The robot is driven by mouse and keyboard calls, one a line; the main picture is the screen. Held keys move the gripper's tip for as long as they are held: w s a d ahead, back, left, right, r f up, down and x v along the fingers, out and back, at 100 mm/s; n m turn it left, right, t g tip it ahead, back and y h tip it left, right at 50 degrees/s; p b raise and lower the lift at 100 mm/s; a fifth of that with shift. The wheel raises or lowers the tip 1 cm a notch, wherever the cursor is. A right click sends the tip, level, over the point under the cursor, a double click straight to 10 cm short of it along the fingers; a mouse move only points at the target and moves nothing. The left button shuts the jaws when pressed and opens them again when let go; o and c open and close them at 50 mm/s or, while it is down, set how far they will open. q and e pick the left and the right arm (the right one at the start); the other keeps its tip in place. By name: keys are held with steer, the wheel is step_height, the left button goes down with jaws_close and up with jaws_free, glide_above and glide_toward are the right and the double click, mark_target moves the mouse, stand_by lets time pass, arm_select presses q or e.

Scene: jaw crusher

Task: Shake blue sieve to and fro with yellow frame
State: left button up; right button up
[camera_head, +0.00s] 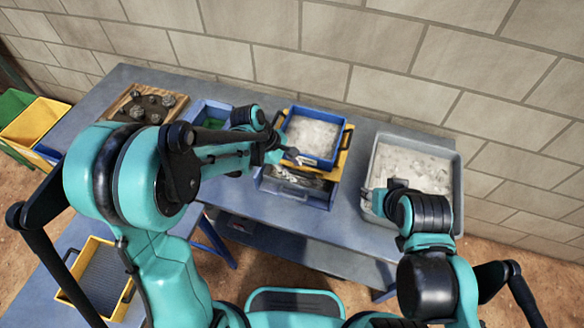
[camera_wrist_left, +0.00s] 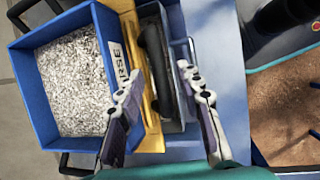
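The blue sieve (camera_head: 334,116), filled with pale grit, sits on the yellow frame (camera_head: 341,165) over a blue box at the table's middle. In the left wrist view the sieve (camera_wrist_left: 22,75) is at left, with a white label on its near wall, and the yellow frame (camera_wrist_left: 152,136) runs alongside it. My left gripper (camera_wrist_left: 160,108) is open, its fingers apart on either side of a black handle (camera_wrist_left: 156,70) by the yellow frame; I see no contact. In the head view this gripper (camera_head: 284,153) is at the sieve's left front side. My right gripper (camera_head: 393,185) is at the grey tray's left edge; its opening is unclear.
The grey tray (camera_head: 456,178) of pale material stands at right. A board with rocks (camera_head: 150,104) and a small blue box (camera_head: 200,108) stand at left. Another yellow-framed sieve (camera_head: 122,306) lies lower left. Yellow and green bins (camera_head: 33,122) are far left; a wall stands behind.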

arm_select(q)
jaws_close()
steer(key=s, duration=0.1)
steer(key=s+a, duration=0.1)
steer(key=s, duration=0.3)
steer(key=shift+s+a, duration=0.2)
steer(key=shift+a, duration=0.05)
jaws_free()
steer(key=shift+r, duration=0.15)
steer(key=v, duration=1.1)
steer(key=shift+a+r, duration=0.2)
steer(key=shift+r, duration=0.2)
steer(key=shift+s, duration=0.1)
